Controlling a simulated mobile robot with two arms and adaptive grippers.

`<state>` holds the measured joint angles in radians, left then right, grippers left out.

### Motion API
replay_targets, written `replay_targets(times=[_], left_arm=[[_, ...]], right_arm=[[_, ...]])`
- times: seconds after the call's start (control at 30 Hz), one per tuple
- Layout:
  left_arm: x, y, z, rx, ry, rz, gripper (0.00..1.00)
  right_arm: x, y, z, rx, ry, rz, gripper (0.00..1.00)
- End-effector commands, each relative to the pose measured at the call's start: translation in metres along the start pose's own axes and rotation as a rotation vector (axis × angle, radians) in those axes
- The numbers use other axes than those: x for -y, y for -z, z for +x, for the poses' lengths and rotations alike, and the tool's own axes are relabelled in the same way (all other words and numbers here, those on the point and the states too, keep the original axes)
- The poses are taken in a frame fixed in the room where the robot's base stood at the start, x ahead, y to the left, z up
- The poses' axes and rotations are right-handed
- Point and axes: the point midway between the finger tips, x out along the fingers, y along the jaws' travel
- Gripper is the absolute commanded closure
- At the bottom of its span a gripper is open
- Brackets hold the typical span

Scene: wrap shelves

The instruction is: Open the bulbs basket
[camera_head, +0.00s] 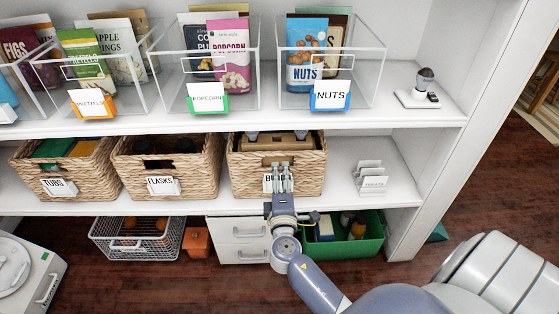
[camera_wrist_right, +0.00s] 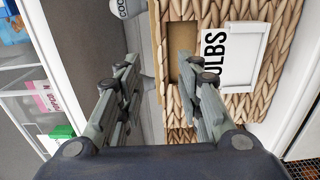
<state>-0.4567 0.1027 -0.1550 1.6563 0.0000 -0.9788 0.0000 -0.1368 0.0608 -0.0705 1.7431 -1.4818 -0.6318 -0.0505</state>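The bulbs basket (camera_head: 311,178) is a woven basket on the middle shelf, the rightmost of the baskets there. Its white label, partly hidden by my gripper in the head view, shows "ULBS" in the wrist view (camera_wrist_right: 225,60). A tan panel (camera_head: 275,143) and grey pieces show at its top. My right gripper (camera_head: 282,168) is upright at the basket's front, over the label. In the wrist view its two fingers (camera_wrist_right: 163,85) stand apart with nothing held between them. The basket's tan edge and a brown recess lie just beyond them; contact cannot be told. My left gripper is not in view.
The flasks basket (camera_head: 205,180) stands close on the left. A small white card stand (camera_head: 371,178) is on the right, with bare shelf between. Clear bins, including nuts (camera_head: 375,75), stand above. White drawers (camera_head: 230,230) and a green crate (camera_head: 375,235) are below.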

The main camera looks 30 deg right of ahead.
Motion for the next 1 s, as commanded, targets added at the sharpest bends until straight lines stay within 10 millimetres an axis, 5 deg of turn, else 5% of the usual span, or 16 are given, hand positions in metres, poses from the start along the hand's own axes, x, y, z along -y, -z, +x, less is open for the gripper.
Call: replay_targets(times=[0.33, 0.77, 0.93, 1.0], left_arm=[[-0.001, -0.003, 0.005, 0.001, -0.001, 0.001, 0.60], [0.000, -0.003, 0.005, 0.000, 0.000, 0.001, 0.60], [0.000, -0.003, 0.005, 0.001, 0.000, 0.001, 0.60], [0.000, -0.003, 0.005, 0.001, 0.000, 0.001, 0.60]], right_arm=[[0.000, 0.001, 0.059, -0.001, 0.000, 0.000, 0.67], [0.001, 0.000, 0.071, -0.001, 0.003, 0.001, 0.67], [0.001, 0.000, 0.070, -0.001, 0.003, 0.001, 1.00], [0.001, 0.000, 0.070, -0.002, 0.003, 0.001, 1.00]])
